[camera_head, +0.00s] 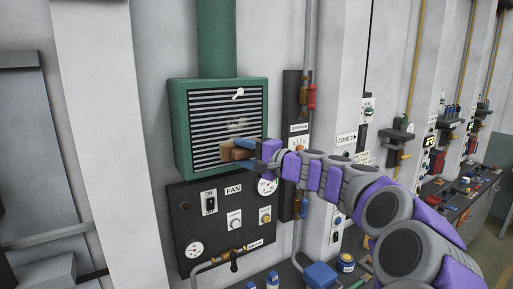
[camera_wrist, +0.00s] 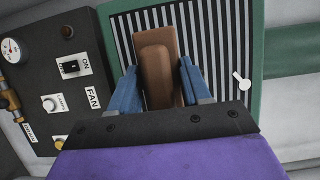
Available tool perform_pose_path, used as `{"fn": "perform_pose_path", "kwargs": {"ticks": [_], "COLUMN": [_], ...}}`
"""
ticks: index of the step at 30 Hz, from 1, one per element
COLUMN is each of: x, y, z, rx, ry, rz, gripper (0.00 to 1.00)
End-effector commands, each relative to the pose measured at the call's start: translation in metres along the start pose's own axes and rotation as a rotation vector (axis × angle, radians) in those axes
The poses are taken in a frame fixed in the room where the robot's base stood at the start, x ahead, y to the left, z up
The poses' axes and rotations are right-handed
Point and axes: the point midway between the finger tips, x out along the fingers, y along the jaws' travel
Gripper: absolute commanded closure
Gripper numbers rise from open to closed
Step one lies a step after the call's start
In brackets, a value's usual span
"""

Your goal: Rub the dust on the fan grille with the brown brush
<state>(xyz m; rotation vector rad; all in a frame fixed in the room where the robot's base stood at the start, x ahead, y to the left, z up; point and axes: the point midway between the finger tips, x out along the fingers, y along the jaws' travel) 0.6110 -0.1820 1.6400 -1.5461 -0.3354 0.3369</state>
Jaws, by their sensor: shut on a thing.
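The fan grille (camera_head: 205,118) is a dark panel with pale slats in a green housing on the wall. A faint tan smudge of dust (camera_head: 238,125) shows on its lower right part in the head view. My gripper (camera_head: 252,150) is shut on the brown brush (camera_head: 230,151), in front of the grille's lower right. In the wrist view the brush (camera_wrist: 156,75) sits between the blue fingers and covers part of the slats (camera_wrist: 215,45). The dust cannot be made out there. I cannot tell whether the brush touches the grille.
A small white lever (camera_head: 238,94) sticks out on the grille's upper right. A black FAN control panel (camera_head: 220,225) with a switch, knobs and gauges is just below. A pipe with a red valve (camera_head: 311,96) runs to the right.

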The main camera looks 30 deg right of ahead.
Motion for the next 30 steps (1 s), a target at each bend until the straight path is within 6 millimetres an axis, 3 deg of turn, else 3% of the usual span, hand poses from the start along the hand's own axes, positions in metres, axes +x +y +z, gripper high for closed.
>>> {"fn": "perform_pose_path", "kwargs": {"ticks": [18, 30], "x": [0.048, 0.053], "y": [0.0, 0.0], "z": [-0.017, -0.023], "rx": [0.0, 0.0], "ry": [0.002, 0.002], "rz": [0.002, -0.002], "gripper": [0.77, 0.77]}}
